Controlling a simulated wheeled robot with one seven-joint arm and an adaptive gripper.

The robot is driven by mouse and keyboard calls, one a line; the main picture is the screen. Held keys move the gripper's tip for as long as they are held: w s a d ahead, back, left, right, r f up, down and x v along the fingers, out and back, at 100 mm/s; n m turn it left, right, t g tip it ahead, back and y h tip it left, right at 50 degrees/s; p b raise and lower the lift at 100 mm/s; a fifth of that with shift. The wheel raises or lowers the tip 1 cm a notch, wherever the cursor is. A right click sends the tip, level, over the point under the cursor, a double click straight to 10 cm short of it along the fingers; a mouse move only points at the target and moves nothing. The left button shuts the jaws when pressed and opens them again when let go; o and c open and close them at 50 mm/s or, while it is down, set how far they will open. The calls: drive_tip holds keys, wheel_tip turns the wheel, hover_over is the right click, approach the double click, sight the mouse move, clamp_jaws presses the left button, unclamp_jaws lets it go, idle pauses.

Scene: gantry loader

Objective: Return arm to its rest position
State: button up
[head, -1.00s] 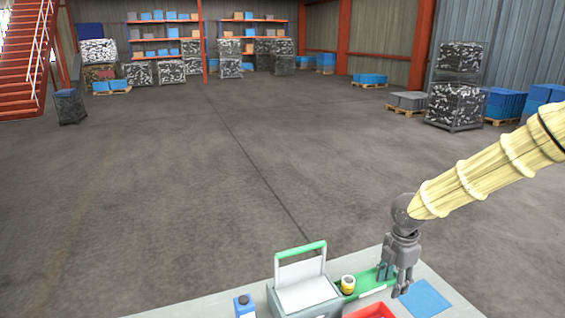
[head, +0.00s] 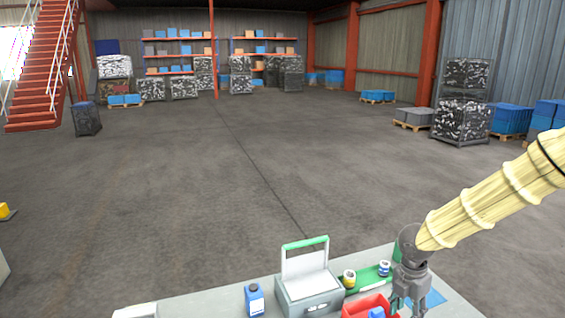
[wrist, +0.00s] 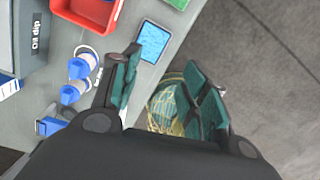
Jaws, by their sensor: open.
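My gripper (head: 408,300) hangs from my yellow-sleeved arm over the right part of the grey table (head: 190,306). It points down, just right of the red bin (head: 352,305) and in front of a blue pad (head: 437,298). In the wrist view, the two dark green fingers of my gripper (wrist: 163,85) stand wide apart. No object is held between them. A round green thing with yellow strands (wrist: 165,105) shows past the gap; I cannot tell what it is.
A grey box with a raised lid (head: 310,293), a blue bottle (head: 254,300), a yellow-banded can (head: 349,278) and a blue-white can (head: 384,268) stand on the table. Open concrete floor (head: 200,190) lies beyond it. Caged stacks and pallets line the walls.

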drive_tip(key=s+f+n+t+h+b, duration=0.1)
drive_tip(key=s+f+n+h+b, duration=0.1)
drive_tip(key=s+f+n, duration=0.75)
drive_tip(key=s+f+n+t+h+b, duration=0.15)
drive_tip(key=s+f+n, duration=0.25)
drive_tip(key=f+n, duration=1.05)
drive_tip(key=s+a+f+n+g+y+b, duration=0.1)
drive_tip(key=s+a+f+n, duration=0.4)
drive_tip(key=s+n, duration=0.5)
drive_tip(key=s+a+f+n+g+y+b, duration=0.1)
drive_tip(key=s+a+f+n+y, duration=0.2)
drive_tip(key=s+n, duration=0.8)
drive_tip(key=shift+s+a+f+n, duration=0.3)
drive_tip(key=shift+a+f+n, duration=0.6)
drive_tip(key=shift+a+n, duration=0.25)
